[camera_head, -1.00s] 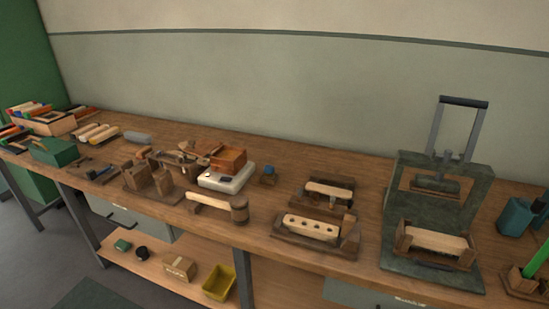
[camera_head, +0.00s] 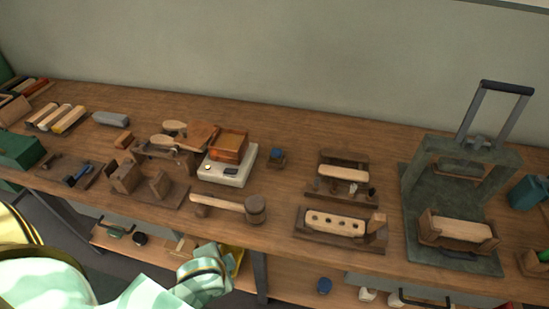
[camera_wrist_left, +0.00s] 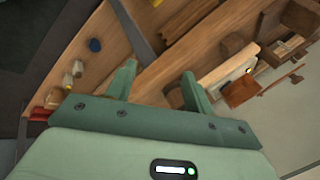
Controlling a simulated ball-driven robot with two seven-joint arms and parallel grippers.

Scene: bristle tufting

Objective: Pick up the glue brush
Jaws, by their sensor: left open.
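I cannot single out the glue brush for certain. In the head view a small dark holder with a blue top (camera_head: 277,157) stands right of the scale, and a dark tray (camera_head: 48,170) at the left holds a blue-ended tool (camera_head: 78,175); both are too small to identify. My left arm comes in at the lower left, in front of the bench; its fingertips are not clear there. In the left wrist view my left gripper (camera_wrist_left: 157,82) is open, its green fingers apart with nothing held, over the bench's front edge area. My right gripper is not in view.
A mallet (camera_head: 232,205) lies near the bench's front edge. A drilled block (camera_head: 335,221) sits in a fixture, and a dark press (camera_head: 430,185) stands at right. Bare wood (camera_head: 300,125) lies behind the scale.

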